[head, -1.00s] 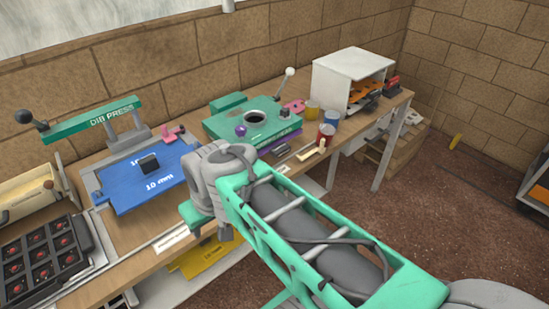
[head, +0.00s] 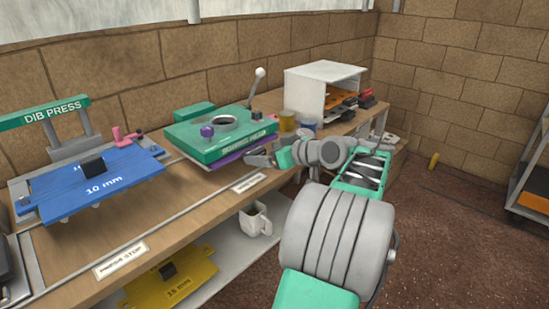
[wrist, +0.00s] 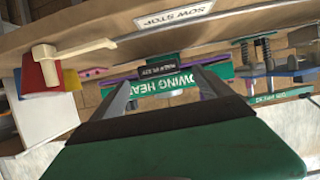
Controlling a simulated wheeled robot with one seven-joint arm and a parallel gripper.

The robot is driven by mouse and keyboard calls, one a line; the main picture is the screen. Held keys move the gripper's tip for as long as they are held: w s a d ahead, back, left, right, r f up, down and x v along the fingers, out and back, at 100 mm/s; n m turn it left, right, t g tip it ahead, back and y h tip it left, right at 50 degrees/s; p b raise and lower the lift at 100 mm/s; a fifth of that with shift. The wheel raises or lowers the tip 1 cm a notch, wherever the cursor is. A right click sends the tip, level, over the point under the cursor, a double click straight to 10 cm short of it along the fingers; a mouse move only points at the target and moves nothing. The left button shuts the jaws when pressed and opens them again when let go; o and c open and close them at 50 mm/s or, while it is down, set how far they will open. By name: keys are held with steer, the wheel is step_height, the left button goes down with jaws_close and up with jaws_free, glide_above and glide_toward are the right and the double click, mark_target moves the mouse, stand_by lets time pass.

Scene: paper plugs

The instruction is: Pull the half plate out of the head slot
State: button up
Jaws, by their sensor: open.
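The green sowing head (head: 192,139) stands on the bench in the head view, with a thin purple plate (head: 228,160) showing in the slot under its front edge. In the wrist view, the sowing head's green front (wrist: 155,88) lies ahead, and a black labelled handle (wrist: 157,72) shows against it, in line with the purple strip. My gripper (head: 262,158) is at the plate's right front end in the head view. Its fingers (wrist: 165,84) are open in the wrist view, one on each side of the black handle. I cannot tell whether they touch it. Most of the plate is hidden inside the slot.
A blue 10 mm plate (head: 120,176) lies left, by the green dib press (head: 42,113). A mug (head: 256,219) and a yellow plate (head: 190,284) sit on the lower shelf. A white open box (head: 303,90) and tins (head: 287,121) stand beyond my gripper. The bench front is clear.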

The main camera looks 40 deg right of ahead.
mark_target(258, 153)
steer(key=x, duration=0.4)
steer(key=shift+s, duration=0.1)
steer(key=c, duration=1.7)
